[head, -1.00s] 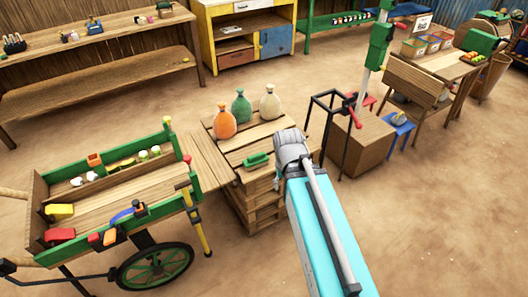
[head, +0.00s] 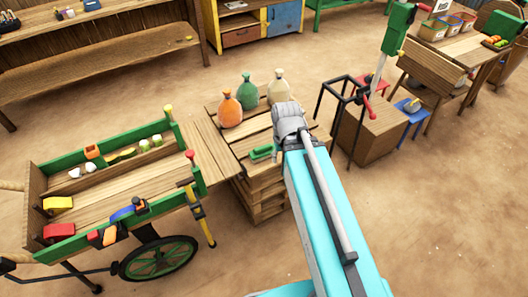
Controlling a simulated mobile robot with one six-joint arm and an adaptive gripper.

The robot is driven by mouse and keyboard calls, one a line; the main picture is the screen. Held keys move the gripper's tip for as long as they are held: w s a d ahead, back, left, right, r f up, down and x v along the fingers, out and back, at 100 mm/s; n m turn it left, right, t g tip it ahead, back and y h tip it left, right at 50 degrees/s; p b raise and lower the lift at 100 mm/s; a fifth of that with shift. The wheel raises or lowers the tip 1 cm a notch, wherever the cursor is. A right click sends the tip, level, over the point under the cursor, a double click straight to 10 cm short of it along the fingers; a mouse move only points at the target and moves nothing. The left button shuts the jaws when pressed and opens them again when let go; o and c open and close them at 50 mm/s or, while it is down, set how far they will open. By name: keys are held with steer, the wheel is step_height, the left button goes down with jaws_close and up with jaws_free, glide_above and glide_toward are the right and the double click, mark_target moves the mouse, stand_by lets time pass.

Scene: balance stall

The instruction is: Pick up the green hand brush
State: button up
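The green hand brush (head: 263,152) lies on the front part of the slatted wooden pallet stack (head: 262,177), near its left edge. In the head view it is just left of my arm's end and partly close to it. My gripper is at the far end of my teal arm, hidden behind the grey wrist, so its fingers do not show. I cannot tell how far above the pallet it is.
A black frame (head: 343,110) and a wooden crate (head: 372,135) stand right. Dirt floor lies open in front.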

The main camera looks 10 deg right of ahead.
steer(key=shift+a, duration=0.2)
steer(key=shift+o, duration=1.2)
steer(key=shift+w, duration=0.1)
steer(key=w+f+n+b, duration=0.5)
steer(key=w+n, duration=0.2)
steer(key=w, duration=0.2)
steer(key=w+f+n+b, duration=0.4)
steer(key=w+n, duration=0.3)
steer(key=w, duration=0.3)
steer(key=w+f+n+b, duration=0.5)
steer(key=w+n, duration=0.1)
steer(key=w, duration=0.4)
steer(key=shift+f+n+b, duration=0.3)
steer(key=shift+n, duration=0.1)
steer(key=shift+a, duration=0.1)
steer(key=shift+s, duration=0.1)
